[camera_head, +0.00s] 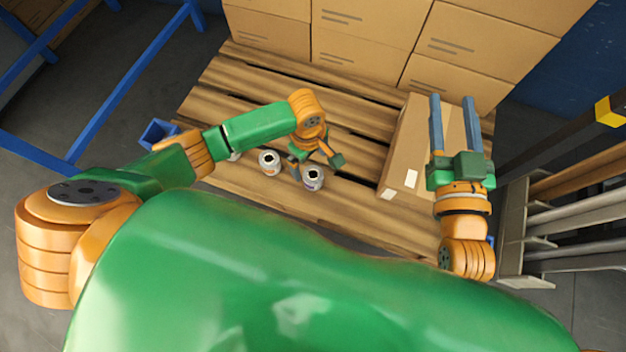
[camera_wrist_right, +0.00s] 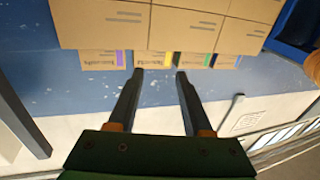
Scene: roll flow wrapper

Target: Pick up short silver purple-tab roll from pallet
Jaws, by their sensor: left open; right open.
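Two short silver rolls stand upright near the front of the wooden pallet (camera_head: 290,203). The right one (camera_head: 313,181) has a purplish tint on its side; its tab is too small to make out clearly. The other roll (camera_head: 269,164) stands to its left. Part of a third pale object (camera_head: 235,156) shows beside my left arm. My left gripper (camera_head: 314,167) is open, pointing down just above and behind the purplish roll, apart from it as far as I can tell. My right gripper (camera_head: 453,104) is open and empty; its fingers also show in the right wrist view (camera_wrist_right: 160,76).
Large cartons (camera_head: 365,38) are stacked at the back of the pallet. A long carton (camera_head: 404,150) lies on its right side, near my right gripper. A blue frame (camera_head: 125,85) stands left, a rack of long bars (camera_head: 575,215) right.

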